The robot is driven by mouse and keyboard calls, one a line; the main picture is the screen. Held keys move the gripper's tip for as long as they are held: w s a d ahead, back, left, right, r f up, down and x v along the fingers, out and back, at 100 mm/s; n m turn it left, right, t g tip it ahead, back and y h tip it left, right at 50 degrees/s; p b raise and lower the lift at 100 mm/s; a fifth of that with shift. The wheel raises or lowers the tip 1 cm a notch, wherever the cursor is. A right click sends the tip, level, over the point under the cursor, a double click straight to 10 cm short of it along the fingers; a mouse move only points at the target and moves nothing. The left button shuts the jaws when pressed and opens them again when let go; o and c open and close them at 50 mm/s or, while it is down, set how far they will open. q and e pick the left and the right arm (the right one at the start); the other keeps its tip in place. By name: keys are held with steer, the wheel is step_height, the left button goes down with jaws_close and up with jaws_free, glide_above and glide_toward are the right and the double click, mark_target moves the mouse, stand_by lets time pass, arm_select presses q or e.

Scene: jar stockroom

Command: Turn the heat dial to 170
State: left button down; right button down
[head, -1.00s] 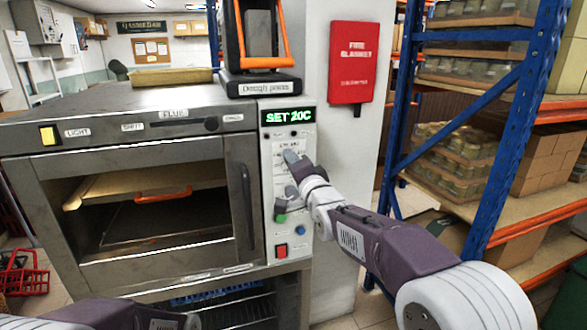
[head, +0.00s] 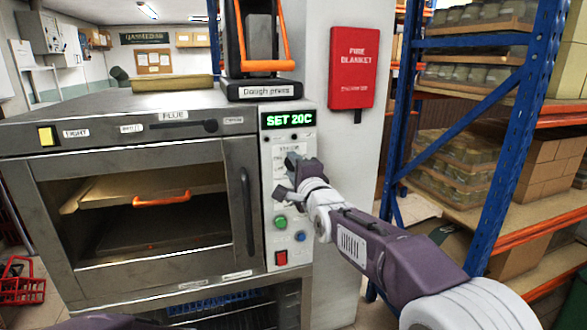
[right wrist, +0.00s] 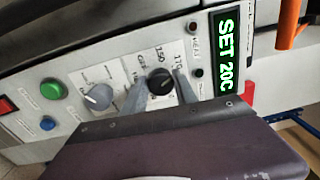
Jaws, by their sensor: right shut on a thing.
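The heat dial (right wrist: 160,82) is a round black knob on the oven's pale control panel, with the numbers 150 and 170 printed beside it. In the right wrist view, my right gripper (right wrist: 161,90) has one finger on each side of the dial and is shut on it. In the head view, my right gripper (head: 287,177) is at the panel and largely hides the dial. The green display (head: 288,119) above reads SET 20C; it also shows in the right wrist view (right wrist: 226,52). My left gripper is out of view.
A grey knob (right wrist: 98,97), a green button (head: 280,222), a blue button (head: 300,236) and a red switch (head: 281,258) share the panel. The oven door handle (head: 246,205) is left of it. A blue shelf upright (head: 513,150) stands right of my arm.

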steer(key=c, duration=1)
jaws_free()
steer(key=shift+o, duration=0.2)
steer(key=b+v, duration=0.2)
steer(key=v, duration=0.7)
